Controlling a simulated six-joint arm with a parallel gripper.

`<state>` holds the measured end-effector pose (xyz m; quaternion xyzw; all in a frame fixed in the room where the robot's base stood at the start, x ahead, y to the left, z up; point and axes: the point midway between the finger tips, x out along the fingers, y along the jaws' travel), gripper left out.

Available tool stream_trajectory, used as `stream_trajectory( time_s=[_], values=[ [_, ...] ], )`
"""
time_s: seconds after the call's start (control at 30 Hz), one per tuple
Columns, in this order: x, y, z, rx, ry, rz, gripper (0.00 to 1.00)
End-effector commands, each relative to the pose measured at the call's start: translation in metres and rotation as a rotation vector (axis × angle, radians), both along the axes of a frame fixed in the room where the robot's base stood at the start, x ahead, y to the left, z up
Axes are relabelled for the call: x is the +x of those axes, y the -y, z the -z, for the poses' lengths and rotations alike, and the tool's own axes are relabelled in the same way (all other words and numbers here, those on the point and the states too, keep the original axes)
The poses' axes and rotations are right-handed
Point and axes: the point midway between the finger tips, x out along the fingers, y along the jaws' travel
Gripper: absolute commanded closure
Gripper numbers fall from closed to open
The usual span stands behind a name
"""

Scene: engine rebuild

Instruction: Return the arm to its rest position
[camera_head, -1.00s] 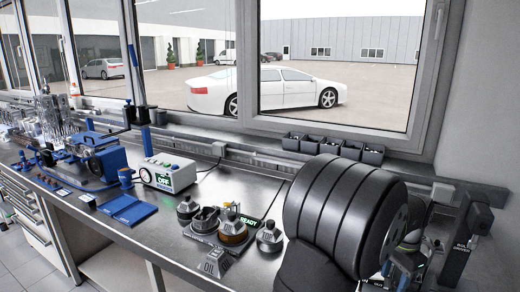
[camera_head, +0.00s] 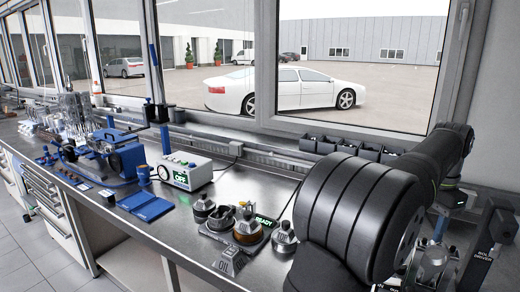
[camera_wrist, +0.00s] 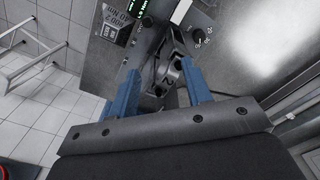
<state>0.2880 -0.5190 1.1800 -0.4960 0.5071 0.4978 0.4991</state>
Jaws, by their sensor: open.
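In the wrist view my gripper (camera_wrist: 160,66) has its two blue fingers apart, with bench and dark metal parts visible beyond the gap. Nothing is clearly held between them. A grey metal part (camera_wrist: 176,72) shows between the fingers; its distance from them is hard to tell. In the head view my thick black arm fills the right side, and the gripper itself is hidden.
The steel bench (camera_head: 235,185) runs along the window. A control box (camera_head: 184,172), blue mat (camera_head: 146,206), blue machine (camera_head: 120,155) and small dark bins (camera_head: 345,147) stand on it. A dark tray with round parts (camera_head: 222,222) lies near my arm.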

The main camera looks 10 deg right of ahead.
Motion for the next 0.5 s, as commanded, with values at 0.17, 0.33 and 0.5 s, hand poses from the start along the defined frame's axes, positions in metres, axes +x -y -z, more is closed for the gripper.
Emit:
stream_trajectory(
  time_s=[0.17, 0.33, 0.5],
  values=[
    [0.019, 0.015, 0.002, -0.009, -0.006, 0.005, 0.55],
    [0.03, 0.022, 0.004, -0.013, -0.01, 0.003, 0.55],
    [0.033, 0.025, 0.004, -0.015, -0.011, 0.003, 0.55]
  ],
)
